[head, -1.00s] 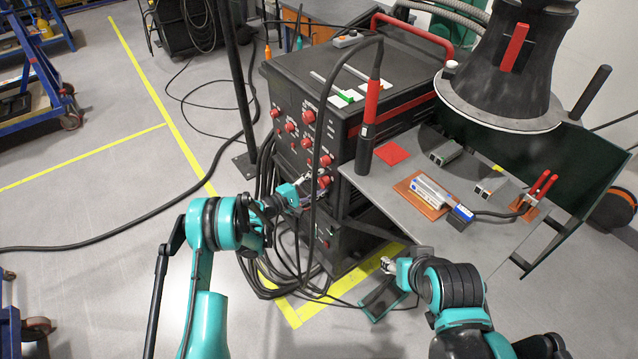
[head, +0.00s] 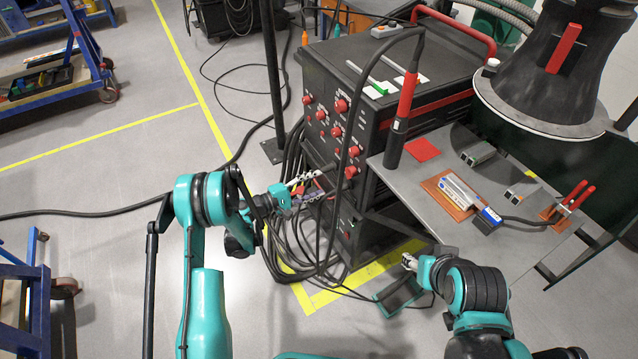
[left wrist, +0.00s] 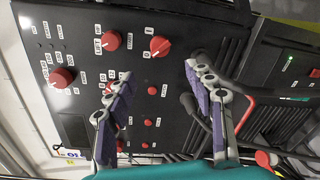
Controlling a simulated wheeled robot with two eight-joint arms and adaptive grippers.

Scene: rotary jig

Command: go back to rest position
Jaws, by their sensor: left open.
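My left gripper (head: 309,187) is open and empty in front of the black machine's (head: 322,68) control panel. In the left wrist view its two fingers (left wrist: 163,100) stand wide apart, with panel and small red buttons between them. Red knobs show beyond the fingertips, including one (left wrist: 160,46) above the gap; none is between the fingers. My right gripper (head: 407,262) is low at the right, beside the machine's base and below the grey shelf; it is small there, and I cannot tell whether its fingers are apart.
A grey shelf (head: 440,200) sticks out right of the machine, holding a torch handle (head: 404,110), small blocks and red-handled pliers (head: 573,197). Black cables (head: 285,240) hang and pile beside the machine near my left gripper. The floor at the left is mostly open, with blue carts (head: 60,95).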

